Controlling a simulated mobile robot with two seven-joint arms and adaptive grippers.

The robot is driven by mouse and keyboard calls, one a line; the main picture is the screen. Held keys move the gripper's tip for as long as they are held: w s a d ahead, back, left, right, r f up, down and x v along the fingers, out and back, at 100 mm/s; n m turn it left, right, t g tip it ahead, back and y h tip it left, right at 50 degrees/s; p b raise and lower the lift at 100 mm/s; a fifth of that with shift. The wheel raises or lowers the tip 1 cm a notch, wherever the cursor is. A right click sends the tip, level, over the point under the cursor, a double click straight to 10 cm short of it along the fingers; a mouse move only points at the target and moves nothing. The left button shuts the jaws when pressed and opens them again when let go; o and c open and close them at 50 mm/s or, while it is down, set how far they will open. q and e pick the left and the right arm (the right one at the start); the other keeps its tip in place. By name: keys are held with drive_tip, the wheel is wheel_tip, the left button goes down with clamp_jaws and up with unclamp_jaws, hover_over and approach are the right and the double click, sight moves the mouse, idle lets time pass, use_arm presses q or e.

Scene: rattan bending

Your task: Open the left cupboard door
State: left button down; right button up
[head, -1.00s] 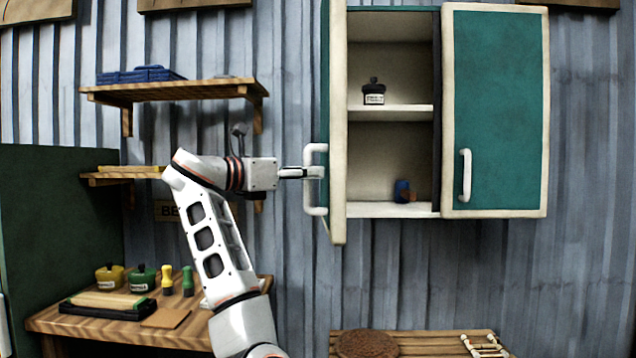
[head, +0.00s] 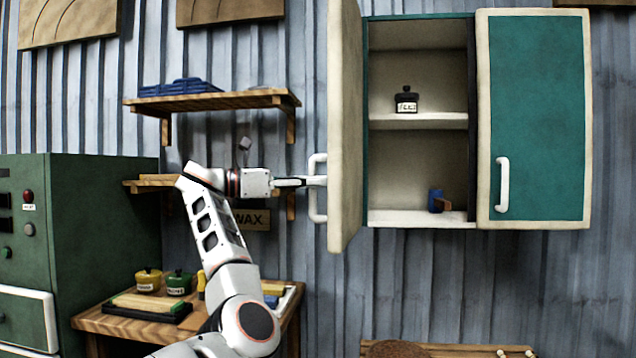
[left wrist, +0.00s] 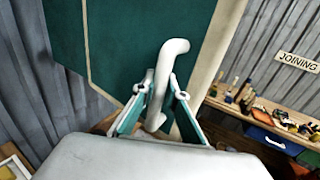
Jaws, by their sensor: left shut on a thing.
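The left cupboard door (head: 346,125) stands swung wide open, seen nearly edge-on with its cream inner face toward me. Its white bar handle (head: 318,205) is on the far-left side of the door. My left gripper (head: 312,181) is shut on this handle. In the left wrist view the handle (left wrist: 171,52) passes between the two fingers, with the door's green outer face (left wrist: 130,45) behind it. The cupboard's inside (head: 418,165) shows two shelf spaces. The right cupboard door (head: 535,110) is shut, with its own white handle (head: 503,185). My right gripper is not in view.
Wall shelves (head: 215,101) are near my left arm. A workbench (head: 90,318) with pots and a green cabinet (head: 105,215) stand at the left.

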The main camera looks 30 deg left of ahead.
use_arm(q)
drive_tip(key=shift+f, duration=0.25)
drive_tip(key=c, duration=2.2)
unclamp_jaws()
drive_tip(key=shift+o, duration=0.9)
drive_tip(key=shift+s+a, duration=0.1)
drive_tip(key=shift+r, duration=0.15)
drive_tip(key=shift+s, duration=0.1)
drive_tip(key=v, duration=1.1)
drive_tip(key=shift+s+a, duration=0.25)
drive_tip(key=shift+s, duration=0.05)
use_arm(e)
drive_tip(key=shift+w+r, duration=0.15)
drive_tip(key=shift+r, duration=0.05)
